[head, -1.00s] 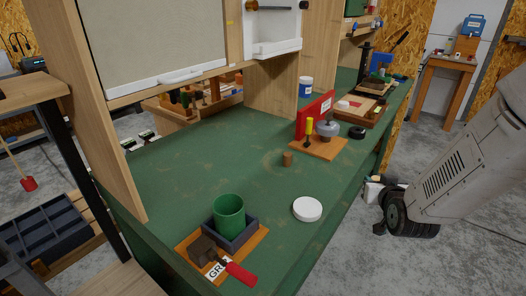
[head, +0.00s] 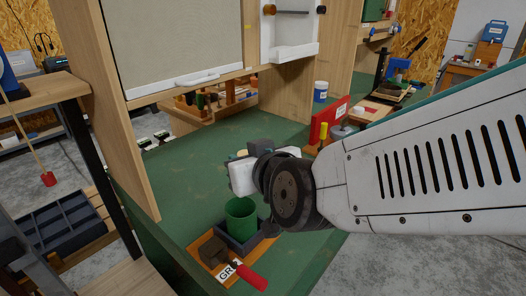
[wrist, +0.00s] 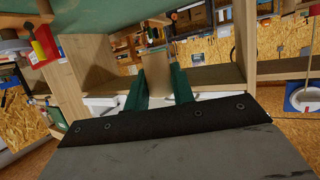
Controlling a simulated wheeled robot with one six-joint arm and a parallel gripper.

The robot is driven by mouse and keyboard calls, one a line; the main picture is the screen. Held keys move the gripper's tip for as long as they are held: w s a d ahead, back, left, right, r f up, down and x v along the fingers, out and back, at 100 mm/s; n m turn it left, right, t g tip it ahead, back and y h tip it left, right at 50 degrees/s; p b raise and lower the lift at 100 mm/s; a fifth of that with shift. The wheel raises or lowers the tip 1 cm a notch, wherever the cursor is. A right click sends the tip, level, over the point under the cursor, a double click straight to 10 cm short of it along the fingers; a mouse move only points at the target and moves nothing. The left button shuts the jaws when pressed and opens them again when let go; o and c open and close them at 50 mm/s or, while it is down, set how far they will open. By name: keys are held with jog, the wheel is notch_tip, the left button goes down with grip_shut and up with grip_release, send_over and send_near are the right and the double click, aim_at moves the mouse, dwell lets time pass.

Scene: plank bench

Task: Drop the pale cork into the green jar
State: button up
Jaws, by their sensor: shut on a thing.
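The green jar (head: 241,213) stands upright and open-topped in a dark grey square holder (head: 238,245) near the bench's front. My gripper (wrist: 157,76) shows its two green fingers in the wrist view, shut on a pale tan piece, the pale cork (wrist: 155,63). In the head view my gripper (head: 242,168) is above and just behind the jar, apart from it. There its fingertips and the cork are mostly hidden by the gripper's own body.
A red upright panel (head: 327,122) stands farther back. The green bench top (head: 185,185) left of the jar is clear.

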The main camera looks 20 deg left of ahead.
jog(key=shift+f, duration=2.85)
jog(key=o, duration=1)
jog(key=shift+v, duration=3.9)
